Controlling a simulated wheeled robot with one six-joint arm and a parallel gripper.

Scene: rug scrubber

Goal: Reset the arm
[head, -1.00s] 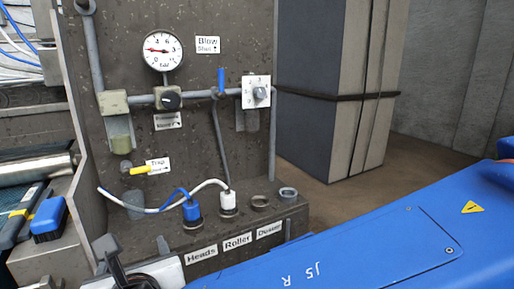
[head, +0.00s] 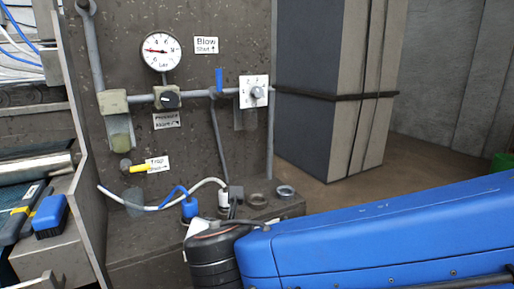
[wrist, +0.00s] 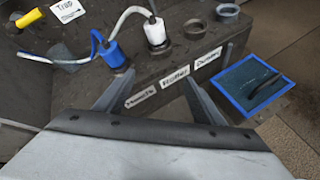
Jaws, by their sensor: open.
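My gripper (wrist: 157,76) is open and empty in the wrist view.
The panel carries a gauge (head: 160,52), a blue-handled valve (head: 219,80), a white dial plate (head: 253,91) and a yellow trap lever (head: 141,169). Two ring sockets stand open at the ledge's right. A blue-edged pad (wrist: 253,82) lies right. A tall grey block (head: 330,95) stands behind.

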